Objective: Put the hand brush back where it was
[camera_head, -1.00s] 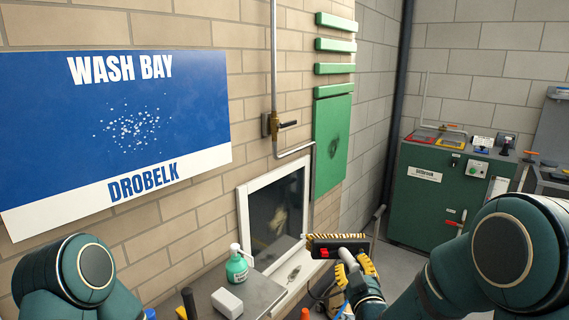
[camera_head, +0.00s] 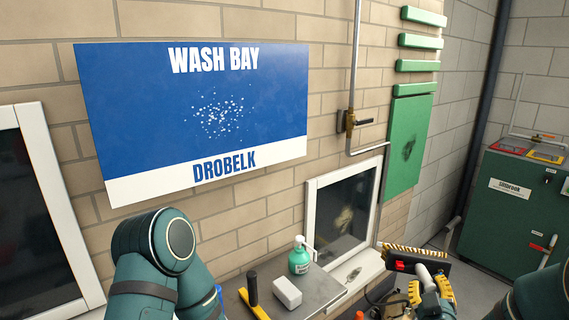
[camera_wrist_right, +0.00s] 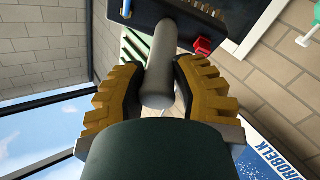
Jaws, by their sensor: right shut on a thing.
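The hand brush has a black block (camera_head: 430,268), a row of tan bristles (camera_head: 413,249) along its upper edge, a red part on it and a grey handle. My right gripper (camera_head: 430,287) is shut on the handle and holds the brush up in front of the lower right wall. In the right wrist view the grey handle (camera_wrist_right: 157,65) lies between the yellow finger pads of the gripper (camera_wrist_right: 160,95), with the black block beyond. My left arm shows at the lower left, but its gripper is out of view.
A grey shelf (camera_head: 322,291) bears a green soap bottle (camera_head: 300,260), a white block (camera_head: 287,292) and a yellow-and-black tool (camera_head: 254,292). A white-framed window (camera_head: 342,215), a pipe valve (camera_head: 348,122) and a green board (camera_head: 408,145) are on the wall. A green cabinet (camera_head: 515,215) stands right.

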